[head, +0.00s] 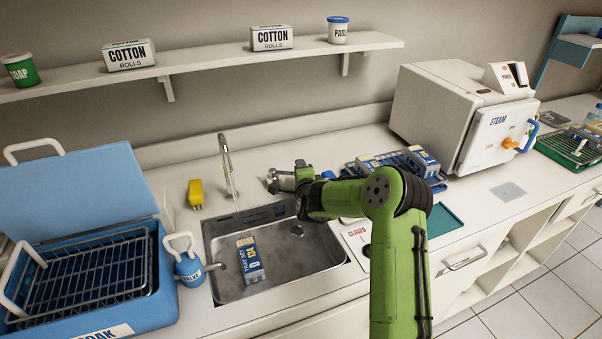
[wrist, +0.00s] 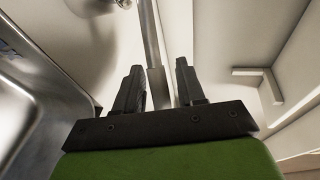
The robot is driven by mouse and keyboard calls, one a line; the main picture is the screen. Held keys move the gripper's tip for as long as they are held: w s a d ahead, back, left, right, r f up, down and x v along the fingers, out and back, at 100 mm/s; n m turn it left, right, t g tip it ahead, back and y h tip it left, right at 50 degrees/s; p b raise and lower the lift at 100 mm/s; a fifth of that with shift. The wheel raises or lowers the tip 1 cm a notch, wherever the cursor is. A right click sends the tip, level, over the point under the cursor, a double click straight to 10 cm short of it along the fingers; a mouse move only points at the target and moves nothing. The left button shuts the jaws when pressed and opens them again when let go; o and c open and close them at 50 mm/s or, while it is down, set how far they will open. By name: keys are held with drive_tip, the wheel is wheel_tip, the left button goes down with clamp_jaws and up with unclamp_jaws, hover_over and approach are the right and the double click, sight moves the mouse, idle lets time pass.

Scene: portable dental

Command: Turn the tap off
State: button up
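The slim metal tap (head: 224,150) stands behind the sink (head: 205,245). A thin stream of water appears to fall from it into the basin. My gripper (head: 275,181) is just right of the tap, above the back edge of the sink. In the wrist view my gripper (wrist: 158,68) is open, with a gap between its two dark fingers. A metal post (wrist: 150,40) shows in that gap, apart from the right finger; I cannot tell whether it touches the left one. I cannot make out the tap's handle clearly in the head view.
A blue-and-white pack (head: 250,260) lies in the sink. A yellow item (head: 196,193) stands left of the tap. The blue soak box (head: 120,315) is at left. A rack of packs (head: 400,160) and a steam steriliser (head: 440,115) stand right, beyond my arm. A shelf (head: 210,67) runs above.

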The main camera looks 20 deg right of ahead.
drive_tip(key=shift+w, duration=0.2)
clamp_jaws()
